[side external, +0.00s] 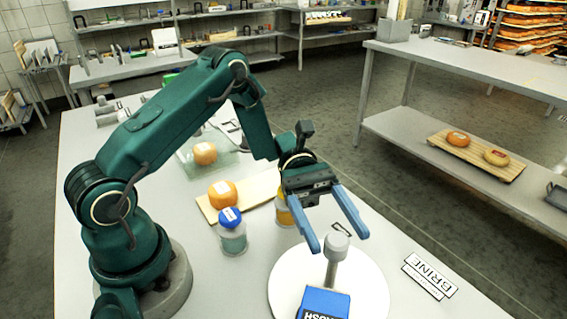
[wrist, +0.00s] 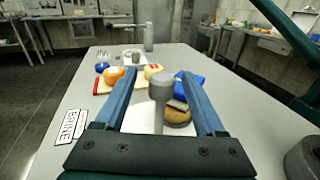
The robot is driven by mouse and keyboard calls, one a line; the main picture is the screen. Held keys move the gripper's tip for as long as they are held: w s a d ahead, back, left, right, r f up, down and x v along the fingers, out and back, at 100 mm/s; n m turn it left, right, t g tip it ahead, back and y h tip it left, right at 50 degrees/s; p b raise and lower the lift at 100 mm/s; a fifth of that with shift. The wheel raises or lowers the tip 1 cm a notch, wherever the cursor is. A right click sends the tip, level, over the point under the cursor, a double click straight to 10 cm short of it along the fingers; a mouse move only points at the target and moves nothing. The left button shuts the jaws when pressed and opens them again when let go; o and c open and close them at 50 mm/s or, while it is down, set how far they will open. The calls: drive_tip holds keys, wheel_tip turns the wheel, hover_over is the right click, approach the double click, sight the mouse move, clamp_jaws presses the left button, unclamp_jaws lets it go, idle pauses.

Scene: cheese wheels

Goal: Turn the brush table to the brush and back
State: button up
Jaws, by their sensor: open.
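The brush table is a white round disc (side external: 285,283) with an upright grey post and round knob (side external: 337,241). A blue block lettered "RUSH" (side external: 323,302), partly cut off, is at its front; it also shows in the wrist view (wrist: 190,84). In the wrist view a brown cheese wheel (wrist: 178,118) shows below the block; I cannot tell whether they touch. My gripper (side external: 337,238) is open, its blue fingers spread to either side of the knob. In the wrist view the knob (wrist: 160,86) stands between the fingers, with gaps at both sides.
A "BRINE" sign (side external: 430,276) lies right of the disc. Behind it are a blue-lidded jar (side external: 232,235), a yellow jar (side external: 284,213) partly behind my gripper, and an orange cheese (side external: 222,193) on a board. Another cheese (side external: 205,153) sits farther back.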

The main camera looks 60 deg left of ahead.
sight(341, 254)
drive_tip(key=shift+s+f+n, duration=0.15)
drive_tip(key=shift+f+n, duration=0.15)
drive_tip(key=shift+f, duration=0.2)
drive_tip(key=shift+x, duration=2.45)
clamp_jaws()
